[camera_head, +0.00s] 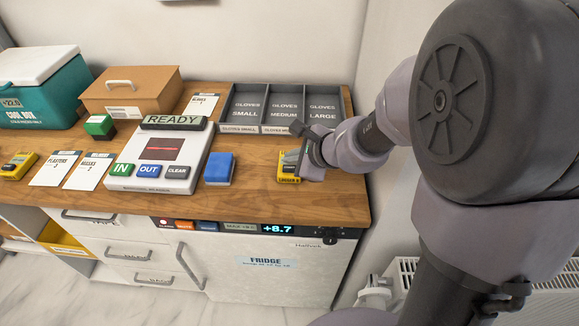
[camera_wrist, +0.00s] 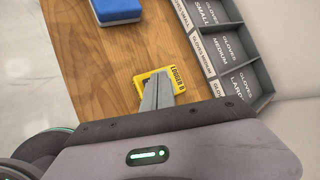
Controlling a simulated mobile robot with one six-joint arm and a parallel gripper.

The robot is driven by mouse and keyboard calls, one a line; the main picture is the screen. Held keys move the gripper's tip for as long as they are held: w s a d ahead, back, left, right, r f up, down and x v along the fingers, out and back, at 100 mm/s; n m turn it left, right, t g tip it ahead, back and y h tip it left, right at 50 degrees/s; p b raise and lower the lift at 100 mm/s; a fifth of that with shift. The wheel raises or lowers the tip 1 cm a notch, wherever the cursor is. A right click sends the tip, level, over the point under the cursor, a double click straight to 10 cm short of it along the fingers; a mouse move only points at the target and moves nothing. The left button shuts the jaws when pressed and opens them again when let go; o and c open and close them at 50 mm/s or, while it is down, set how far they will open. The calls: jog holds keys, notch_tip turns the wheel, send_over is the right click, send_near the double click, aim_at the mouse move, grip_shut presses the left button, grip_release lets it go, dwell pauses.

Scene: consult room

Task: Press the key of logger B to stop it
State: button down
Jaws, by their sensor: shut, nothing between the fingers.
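Logger B (camera_head: 287,179) is a small yellow device lying on the wooden counter in front of the glove tray. In the wrist view logger B (camera_wrist: 171,73) shows its yellow rim and its label, and my fingers cover most of its face. My gripper (camera_head: 303,160) is shut and empty, with its fingers over the logger. In the wrist view my gripper (camera_wrist: 160,85) points down onto the logger's face. The key is hidden behind the fingers, and I cannot tell whether they touch it.
The grey glove tray (camera_head: 283,129) stands behind the logger. A blue sponge-like block (camera_head: 219,169) and a white device with IN, OUT and CLEAR buttons (camera_head: 158,157) are to the left. Another yellow logger (camera_head: 18,166) lies at the far left. The fridge (camera_head: 262,262) is below the counter.

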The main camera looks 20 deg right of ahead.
aim_at(292, 170)
jog(key=shift+f+b, duration=0.4)
jog(key=shift+b, duration=0.15)
jog(key=shift+f+b, duration=0.5)
jog(key=shift+b, duration=0.1)
dwell(0.7)
jog(key=shift+r, duration=0.1)
jog(key=shift+r+p, duration=0.75)
jog(key=shift+r, duration=0.05)
notch_tip(292, 170, up, 5)
jog(key=p, duration=0.4)
jog(key=shift+r, duration=0.1)
